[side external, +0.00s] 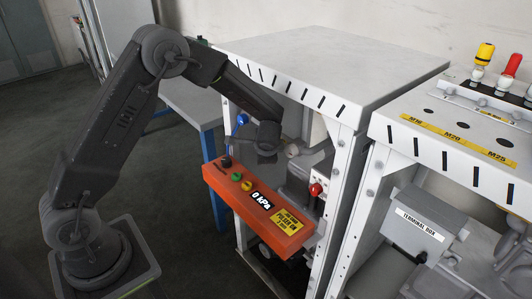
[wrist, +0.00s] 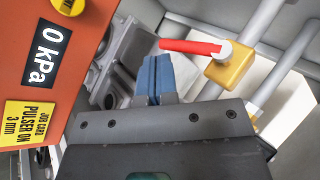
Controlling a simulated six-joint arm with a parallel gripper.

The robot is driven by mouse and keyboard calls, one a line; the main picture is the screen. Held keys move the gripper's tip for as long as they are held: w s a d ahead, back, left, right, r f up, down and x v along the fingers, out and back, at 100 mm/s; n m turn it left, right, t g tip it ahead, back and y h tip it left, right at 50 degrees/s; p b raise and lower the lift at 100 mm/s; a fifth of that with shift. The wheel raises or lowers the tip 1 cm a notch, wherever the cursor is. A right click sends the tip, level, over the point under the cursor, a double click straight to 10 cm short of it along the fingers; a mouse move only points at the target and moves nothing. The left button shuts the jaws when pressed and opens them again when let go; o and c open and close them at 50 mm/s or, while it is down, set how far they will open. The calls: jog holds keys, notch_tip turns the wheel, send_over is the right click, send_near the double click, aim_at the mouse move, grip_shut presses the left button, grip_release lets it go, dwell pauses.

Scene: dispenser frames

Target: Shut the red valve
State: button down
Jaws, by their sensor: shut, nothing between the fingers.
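The red valve shows in the wrist view as a red lever (wrist: 190,46) on a yellow body (wrist: 229,68) fitted to a grey pipe. The lever points left from its pivot, at an angle to the pipe. My gripper (wrist: 156,76) has blue fingers, shut together and empty. Its tips appear just below the lever's free left end; I cannot tell whether they touch it. In the side external view my gripper's wrist is inside the white frame, behind the orange panel, and I cannot make out its fingertips or this lever.
The orange panel (side external: 242,197) reading "0 kPa" stands close on the left in the wrist view (wrist: 60,85). A blue-topped part (side external: 238,123) stands above it. A red knob (side external: 315,189) sits to its right. Another white frame (side external: 415,130) stands at the right. Pipes crowd the interior.

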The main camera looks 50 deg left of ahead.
jog(key=shift+w+a+f, duration=0.2)
jog(key=shift+w+a, duration=0.25)
jog(key=shift+a, duration=0.2)
jog(key=shift+a+f+y, duration=0.5)
jog(key=shift+y, duration=0.6)
jog(key=shift+r, duration=0.2)
